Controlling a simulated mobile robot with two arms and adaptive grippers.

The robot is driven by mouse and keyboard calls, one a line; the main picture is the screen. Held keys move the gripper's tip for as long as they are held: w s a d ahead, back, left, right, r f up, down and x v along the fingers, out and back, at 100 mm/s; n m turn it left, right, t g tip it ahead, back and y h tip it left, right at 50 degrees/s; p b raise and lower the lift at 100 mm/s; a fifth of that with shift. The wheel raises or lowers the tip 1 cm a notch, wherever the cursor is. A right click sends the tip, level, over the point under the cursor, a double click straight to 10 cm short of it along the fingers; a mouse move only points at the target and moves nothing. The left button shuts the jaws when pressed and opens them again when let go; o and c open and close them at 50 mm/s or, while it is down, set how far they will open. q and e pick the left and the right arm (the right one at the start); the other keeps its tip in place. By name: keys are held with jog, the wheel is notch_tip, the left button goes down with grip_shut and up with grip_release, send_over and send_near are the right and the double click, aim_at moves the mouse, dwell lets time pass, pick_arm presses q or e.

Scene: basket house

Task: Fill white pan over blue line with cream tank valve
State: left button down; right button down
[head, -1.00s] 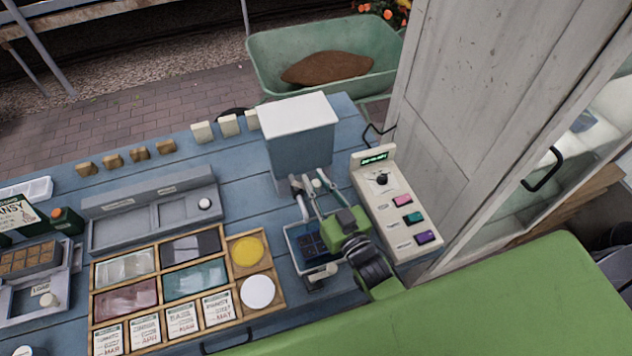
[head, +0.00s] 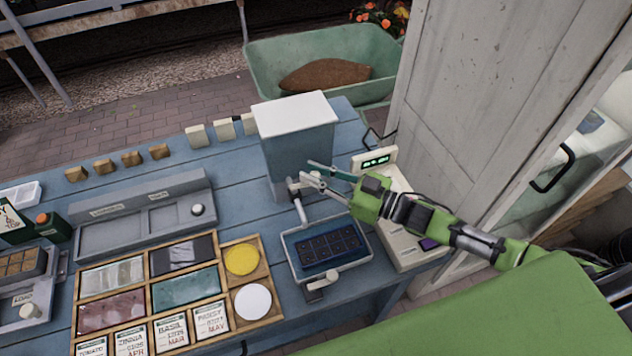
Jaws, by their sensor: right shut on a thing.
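The tank (head: 297,150) is a blue-grey box with a cream-white lid at the back of the blue bench. Its valve (head: 294,187) sticks out low on its front, with a pipe running down toward the pan. The white pan (head: 292,268) stands below, with a pale rim, blue inside and a dark celled tray (head: 330,245) in it. I cannot make out a separate blue line. My right gripper (head: 311,176) reaches in from the right and is shut at the valve, its fingertips partly hiding the handle. My left gripper is not in view.
A cream control box (head: 408,248) with a lit green display stands right of the pan, partly under my arm. A wooden seed tray (head: 216,284) lies left of the pan. A grey two-part tray (head: 145,225) lies behind it. A pale door (head: 470,100) stands at the right.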

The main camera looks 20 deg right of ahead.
jog(key=shift+w+n+g+y+b, duration=0.2)
jog(key=shift+n+g+y+b, duration=0.1)
jog(key=shift+g+b, duration=0.1)
jog(key=c, duration=2)
grip_release()
jog(key=shift+o, duration=0.5)
jog(key=v, duration=1.2)
jog(key=shift+w, duration=0.1)
